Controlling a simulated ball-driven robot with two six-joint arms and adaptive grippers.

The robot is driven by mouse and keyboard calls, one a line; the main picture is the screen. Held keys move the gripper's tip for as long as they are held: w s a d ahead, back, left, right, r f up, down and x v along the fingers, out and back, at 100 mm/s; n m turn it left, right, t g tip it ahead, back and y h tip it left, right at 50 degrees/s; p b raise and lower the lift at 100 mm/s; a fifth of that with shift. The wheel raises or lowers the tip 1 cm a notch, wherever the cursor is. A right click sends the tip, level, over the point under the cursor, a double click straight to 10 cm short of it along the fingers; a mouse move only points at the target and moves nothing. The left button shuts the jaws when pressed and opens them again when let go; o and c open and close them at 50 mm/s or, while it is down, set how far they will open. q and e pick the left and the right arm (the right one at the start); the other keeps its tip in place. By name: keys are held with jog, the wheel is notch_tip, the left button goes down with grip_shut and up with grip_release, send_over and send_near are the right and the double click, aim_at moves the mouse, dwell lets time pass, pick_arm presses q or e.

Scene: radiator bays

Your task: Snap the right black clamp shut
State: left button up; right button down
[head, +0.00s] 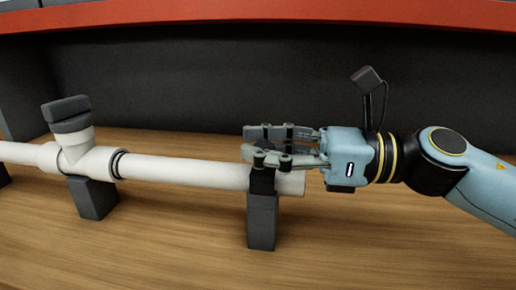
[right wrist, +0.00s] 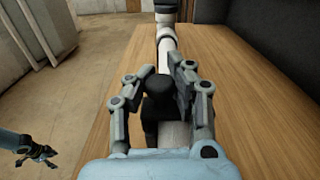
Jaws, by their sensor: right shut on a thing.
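The right black clamp (head: 262,181) sits over the white pipe near its right end, on top of a dark support block (head: 262,222). My right gripper (head: 252,143) reaches in from the right, level with the top of the clamp. Its grey fingers lie on either side of the clamp's upper part and are shut on it. In the right wrist view the black clamp (right wrist: 158,97) shows between the fingers (right wrist: 160,80); they partly hide it. I cannot tell whether the clamp is latched. My left gripper (right wrist: 40,152) shows small at the lower left of the right wrist view, away from the pipe.
The white pipe (head: 190,170) runs left to a tee fitting (head: 78,155) with a dark cap (head: 68,112) on another dark block (head: 92,198). A dark wall (head: 200,80) stands behind, under a red edge (head: 260,14). The wooden surface (head: 170,240) in front is clear.

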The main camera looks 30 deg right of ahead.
aim_at(264, 144)
jog(key=shift+f, duration=0.2)
jog(key=c, duration=1.5)
grip_release()
jog(key=shift+s+d, duration=0.1)
jog(key=shift+d, duration=0.1)
jog(key=o, duration=0.4)
jog(key=shift+s+d+r, duration=0.1)
jog(key=shift+s+d, duration=0.05)
jog(key=shift+o, duration=0.2)
jog(key=shift+r, duration=0.1)
notch_tip(264, 144, up, 10)
jog(key=shift+f, duration=0.1)
